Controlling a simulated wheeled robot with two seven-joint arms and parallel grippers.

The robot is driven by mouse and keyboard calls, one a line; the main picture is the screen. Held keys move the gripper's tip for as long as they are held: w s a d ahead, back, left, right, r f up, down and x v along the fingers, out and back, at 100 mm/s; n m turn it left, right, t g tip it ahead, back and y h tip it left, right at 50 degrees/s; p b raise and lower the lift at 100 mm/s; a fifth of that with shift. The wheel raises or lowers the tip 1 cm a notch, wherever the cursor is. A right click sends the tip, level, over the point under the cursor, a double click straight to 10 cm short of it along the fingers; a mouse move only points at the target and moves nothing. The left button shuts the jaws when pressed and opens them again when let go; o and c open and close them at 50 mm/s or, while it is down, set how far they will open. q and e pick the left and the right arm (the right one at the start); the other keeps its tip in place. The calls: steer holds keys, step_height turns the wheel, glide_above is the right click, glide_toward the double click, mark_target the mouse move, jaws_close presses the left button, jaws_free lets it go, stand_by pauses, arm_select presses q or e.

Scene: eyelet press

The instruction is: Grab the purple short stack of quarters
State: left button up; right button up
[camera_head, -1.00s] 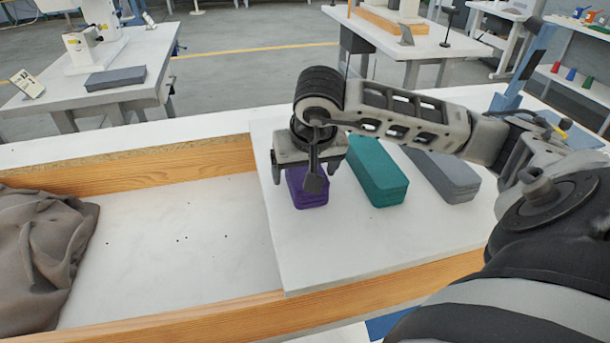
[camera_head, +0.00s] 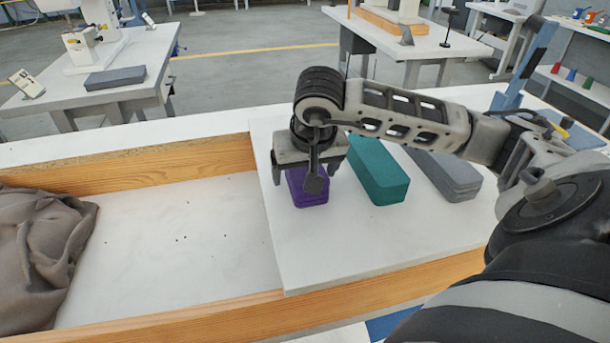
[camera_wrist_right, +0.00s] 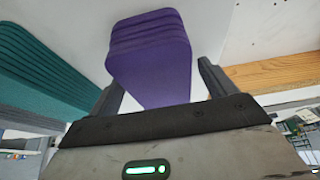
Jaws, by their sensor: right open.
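The purple short stack (camera_head: 309,192) of folded pieces lies on the white board, partly hidden under my right gripper (camera_head: 306,178). It also shows in the right wrist view (camera_wrist_right: 150,62), where its layered end and flat top face the camera. My right gripper (camera_wrist_right: 160,85) is open, with one dark finger on each side of the purple stack. I cannot tell whether the fingers touch it. My left gripper is in neither view.
A teal stack (camera_head: 378,172) lies just right of the purple one, with a grey stack (camera_head: 446,172) beyond it. A crumpled grey-brown cloth (camera_head: 40,255) lies at the left. Wooden rails (camera_head: 200,317) edge the table. White surface between cloth and board is clear.

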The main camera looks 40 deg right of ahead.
steer(key=c, duration=1.2)
steer(key=shift+r, duration=0.1)
